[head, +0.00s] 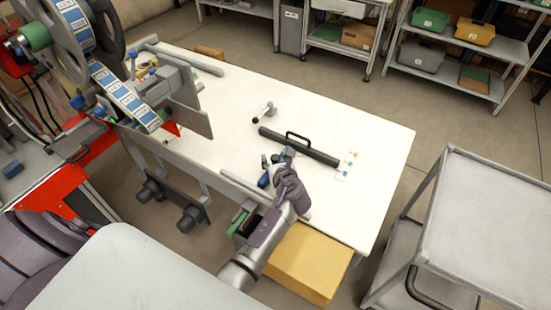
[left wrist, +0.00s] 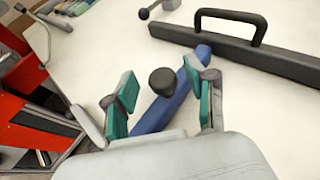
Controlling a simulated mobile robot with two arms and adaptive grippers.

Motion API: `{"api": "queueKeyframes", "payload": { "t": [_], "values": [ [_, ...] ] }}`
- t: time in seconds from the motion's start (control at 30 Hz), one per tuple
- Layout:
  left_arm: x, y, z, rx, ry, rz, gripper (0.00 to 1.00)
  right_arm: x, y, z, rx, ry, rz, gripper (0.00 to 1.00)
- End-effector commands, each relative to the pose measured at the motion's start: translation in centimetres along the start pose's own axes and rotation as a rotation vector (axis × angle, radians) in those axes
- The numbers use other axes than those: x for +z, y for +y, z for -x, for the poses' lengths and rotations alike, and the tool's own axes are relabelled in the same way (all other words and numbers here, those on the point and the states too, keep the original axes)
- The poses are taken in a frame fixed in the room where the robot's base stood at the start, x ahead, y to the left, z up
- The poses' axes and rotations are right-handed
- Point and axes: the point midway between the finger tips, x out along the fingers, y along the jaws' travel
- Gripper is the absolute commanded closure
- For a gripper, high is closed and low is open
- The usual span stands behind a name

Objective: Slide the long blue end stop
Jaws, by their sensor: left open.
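The long blue end stop is a blue bar (left wrist: 178,100) lying slantwise on the white table in the left wrist view. Only a small part of the blue bar shows in the head view (head: 264,180), the rest being hidden by my gripper. A black round knob (left wrist: 162,81) stands over the bar. My left gripper (head: 276,158) is open above the bar, one finger on each side of the knob. The fingers with teal pads also show in the left wrist view (left wrist: 160,84). I see no grip on the knob or bar. My right gripper is not in view.
A dark bar with a handle (head: 318,154) lies just beyond the gripper. A grey piece with a black knob (head: 266,112) is farther back. The reel machine (head: 75,40) stands at the left.

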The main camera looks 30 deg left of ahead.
Motion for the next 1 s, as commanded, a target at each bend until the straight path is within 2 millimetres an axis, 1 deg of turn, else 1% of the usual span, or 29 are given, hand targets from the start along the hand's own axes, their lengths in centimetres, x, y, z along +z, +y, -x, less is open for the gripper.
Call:
{"api": "queueKeyframes", "payload": {
  "t": [0.07,0.17,0.27,0.5,0.6,0.77,1.0],
  "values": [
    [0.2,0.0,0.0,0.000,-0.001,0.001,0.44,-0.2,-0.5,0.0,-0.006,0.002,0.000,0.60],
    [0.9,0.0,0.3,0.000,-0.003,0.002,0.44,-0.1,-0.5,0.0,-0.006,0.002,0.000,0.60],
    [2.4,0.0,0.9,-0.001,-0.004,0.004,0.44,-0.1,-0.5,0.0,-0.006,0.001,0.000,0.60],
    [6.7,0.0,2.7,-0.001,-0.004,0.003,0.44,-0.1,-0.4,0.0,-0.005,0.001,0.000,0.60],
    [8.1,0.0,3.3,-0.001,-0.003,0.003,0.44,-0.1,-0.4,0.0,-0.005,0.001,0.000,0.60],
    [9.1,0.0,3.8,-0.001,0.000,0.001,0.44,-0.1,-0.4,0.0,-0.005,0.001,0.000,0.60],
    [9.2,0.0,3.8,0.000,0.001,-0.001,0.44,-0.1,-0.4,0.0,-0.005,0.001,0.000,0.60]
  ]
}}
